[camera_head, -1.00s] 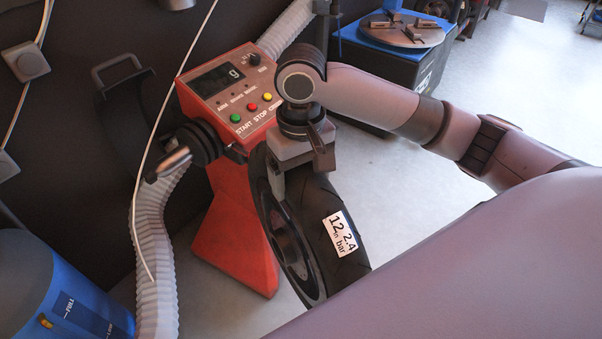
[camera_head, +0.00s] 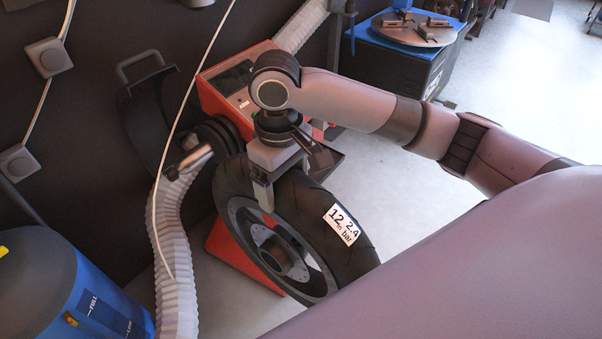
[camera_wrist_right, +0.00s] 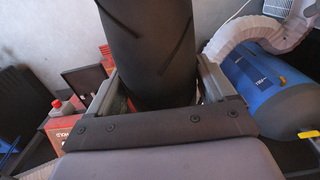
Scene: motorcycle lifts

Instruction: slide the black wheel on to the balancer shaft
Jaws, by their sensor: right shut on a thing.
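The black wheel (camera_head: 327,262) hangs upright from my right gripper (camera_head: 264,190), whose fingers straddle the top of its tyre. A white label on the tread reads 12 in, 2.4 bar. In the right wrist view the tyre (camera_wrist_right: 150,45) fills the space between the fingers of my right gripper (camera_wrist_right: 150,95). The balancer shaft (camera_head: 190,162) sticks out of the red balancer (camera_head: 225,262) to the left of the wheel. The wheel is in front of the balancer and apart from the shaft tip. The hub hole faces the lower left. My left gripper is out of view.
A blue tank (camera_head: 75,290) stands at lower left beside a ribbed grey hose (camera_head: 172,260). A thin white cable (camera_head: 190,110) crosses the view. A dark hood (camera_head: 150,115) is behind the shaft. A blue-topped cabinet (camera_head: 395,70) stands behind; the floor at right is open.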

